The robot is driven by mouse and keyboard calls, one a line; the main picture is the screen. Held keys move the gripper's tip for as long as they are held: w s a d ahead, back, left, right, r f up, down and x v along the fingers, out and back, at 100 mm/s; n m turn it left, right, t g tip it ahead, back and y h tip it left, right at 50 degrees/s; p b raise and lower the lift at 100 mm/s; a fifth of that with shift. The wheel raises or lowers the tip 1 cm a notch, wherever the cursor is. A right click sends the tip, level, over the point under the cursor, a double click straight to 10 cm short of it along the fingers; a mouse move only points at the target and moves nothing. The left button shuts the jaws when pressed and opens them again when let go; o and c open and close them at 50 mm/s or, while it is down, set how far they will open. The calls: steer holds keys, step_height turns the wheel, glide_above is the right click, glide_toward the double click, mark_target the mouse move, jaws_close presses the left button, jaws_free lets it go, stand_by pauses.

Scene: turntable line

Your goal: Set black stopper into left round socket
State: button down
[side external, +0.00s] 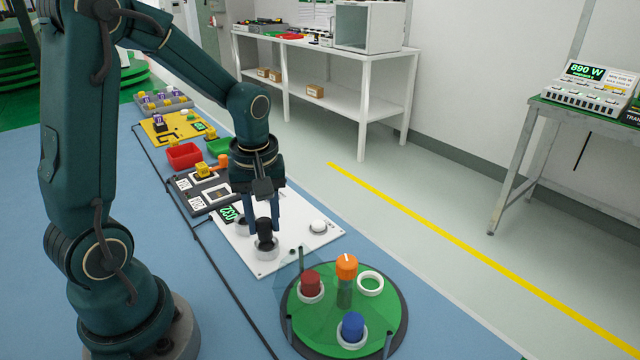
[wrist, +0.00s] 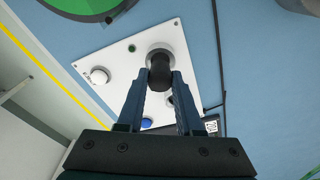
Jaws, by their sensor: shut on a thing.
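The black stopper (side external: 264,232) is upright between the fingertips of my gripper (side external: 263,222), which is shut on it. In the wrist view the stopper (wrist: 161,72) shows between the two blue fingers (wrist: 160,84). A round grey socket (side external: 266,253) on the white panel (side external: 290,252) is directly below the stopper, and its ring (wrist: 158,49) shows around the stopper's end in the wrist view. The stopper's lower end is at the ring; I cannot tell how deep it sits.
A white round knob (side external: 318,226) is on the panel. Red (side external: 184,155) and green (side external: 220,147) bins stand behind.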

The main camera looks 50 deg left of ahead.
steer(key=shift+f, duration=1.1)
stand_by(0.5)
steer(key=shift+c, duration=2.4)
jaws_free()
steer(key=shift+s+d+r, duration=0.1)
steer(key=shift+d+r, duration=0.05)
steer(key=shift+r, duration=1.15)
steer(key=shift+s+d+r, duration=0.1)
steer(key=shift+d+r, duration=0.05)
steer(key=shift+r, duration=1.1)
steer(key=shift+w, duration=0.1)
